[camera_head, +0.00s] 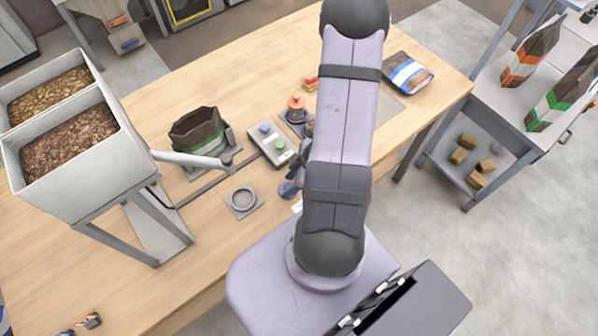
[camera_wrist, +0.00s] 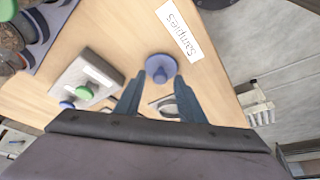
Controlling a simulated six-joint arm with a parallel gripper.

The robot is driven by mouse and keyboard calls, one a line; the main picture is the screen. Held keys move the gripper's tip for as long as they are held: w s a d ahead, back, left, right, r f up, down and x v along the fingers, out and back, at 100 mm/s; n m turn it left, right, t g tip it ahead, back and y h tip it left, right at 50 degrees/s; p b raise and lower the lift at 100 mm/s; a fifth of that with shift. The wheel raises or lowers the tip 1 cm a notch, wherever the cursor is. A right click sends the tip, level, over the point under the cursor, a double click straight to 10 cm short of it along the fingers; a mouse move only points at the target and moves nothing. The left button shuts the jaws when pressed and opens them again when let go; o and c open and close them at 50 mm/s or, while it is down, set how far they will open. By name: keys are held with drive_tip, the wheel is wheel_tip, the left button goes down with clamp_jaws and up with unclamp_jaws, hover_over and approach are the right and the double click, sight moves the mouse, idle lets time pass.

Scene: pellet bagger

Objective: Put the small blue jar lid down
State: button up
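The small blue jar lid (camera_wrist: 161,66) shows in the wrist view as a round disc with a knob facing me. It appears to lie on the wooden table, close to a white "Samples" label (camera_wrist: 180,30). My gripper (camera_wrist: 160,76) has its two dark fingers apart, one at each side of the lid's knob. I see a gap between the fingers and the knob. In the head view the lid (camera_head: 286,189) shows as a small blue patch left of my arm. My gripper (camera_head: 294,178) is partly hidden there by my own arm.
A grey control box (camera_head: 272,145) with green and blue buttons, a ring fixture (camera_head: 243,198) and an open bag (camera_head: 199,131) stand left of the lid. A jar tray (camera_head: 290,121) is behind. A filled blue-and-white bag (camera_head: 408,74) lies at the back right.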

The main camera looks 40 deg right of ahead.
drive_tip(key=p+v, duration=0.5)
drive_tip(key=v, duration=0.6)
drive_tip(key=shift+s+r+p, duration=0.15)
drive_tip(key=shift+r+p, duration=0.2)
drive_tip(key=shift+d, duration=0.1)
drive_tip(key=w+d+r+m+h, duration=0.4)
drive_tip(key=w+r+m+h, duration=0.15)
drive_tip(key=w+r, duration=0.2)
drive_tip(key=s+a+r+m+g+y, duration=0.1)
drive_tip(key=s+a+r, duration=0.2)
drive_tip(key=a, duration=0.6)
drive_tip(key=s+a+r+m+g+y, duration=0.1)
drive_tip(key=s+a+r+m+g, duration=0.1)
drive_tip(key=a, duration=0.7)
drive_tip(key=shift+s+r, duration=0.4)
drive_tip(key=shift+s, duration=0.45)
